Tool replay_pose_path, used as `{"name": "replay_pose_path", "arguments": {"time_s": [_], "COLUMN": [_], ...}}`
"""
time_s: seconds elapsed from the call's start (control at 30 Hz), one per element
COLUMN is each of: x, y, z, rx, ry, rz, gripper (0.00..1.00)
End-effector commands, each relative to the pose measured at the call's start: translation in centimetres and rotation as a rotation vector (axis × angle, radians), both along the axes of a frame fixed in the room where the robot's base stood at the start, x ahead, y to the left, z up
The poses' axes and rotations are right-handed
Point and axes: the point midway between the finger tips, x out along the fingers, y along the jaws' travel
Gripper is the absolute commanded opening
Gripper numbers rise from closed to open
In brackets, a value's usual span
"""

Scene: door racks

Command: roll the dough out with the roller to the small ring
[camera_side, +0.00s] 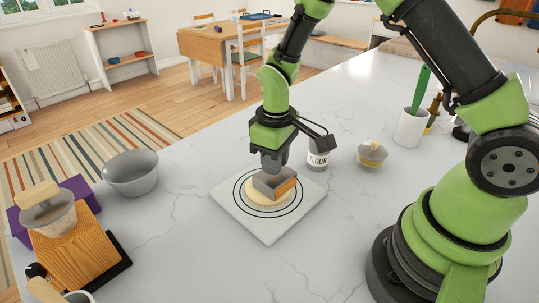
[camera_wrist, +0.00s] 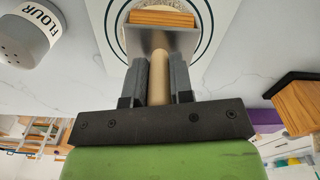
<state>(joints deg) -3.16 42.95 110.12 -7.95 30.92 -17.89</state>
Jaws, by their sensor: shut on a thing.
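My gripper (camera_side: 271,163) is shut on the handle (camera_wrist: 158,78) of the roller, pointing down over the white board (camera_side: 230,205). The roller has a grey metal frame (camera_wrist: 160,40) and a wooden roller body (camera_wrist: 162,18); the roller (camera_side: 285,189) also shows in the side view. It is over the pale, round dough (camera_side: 262,203) and appears to touch it. The dough lies flat near the middle of the board's black rings. Its edge is close to the small inner ring; the roller and gripper hide its far side, so I cannot tell the exact gap.
A flour shaker (camera_side: 318,155) stands just behind the board, with a small lidded bowl (camera_side: 372,155) to its right. A grey bowl (camera_side: 131,174) is at left, near a wooden block (camera_side: 75,250). A white utensil cup (camera_side: 410,128) is at right. The counter in front is clear.

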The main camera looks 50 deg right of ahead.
Motion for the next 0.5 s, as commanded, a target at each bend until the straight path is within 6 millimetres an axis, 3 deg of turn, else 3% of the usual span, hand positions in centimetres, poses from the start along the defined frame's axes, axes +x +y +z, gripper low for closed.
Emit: {"name": "replay_pose_path", "arguments": {"time_s": [0.5], "x": [-0.92], "y": [0.05], "z": [-0.24], "rx": [0.0], "ry": [0.006], "rz": [0.001], "gripper": [0.0]}}
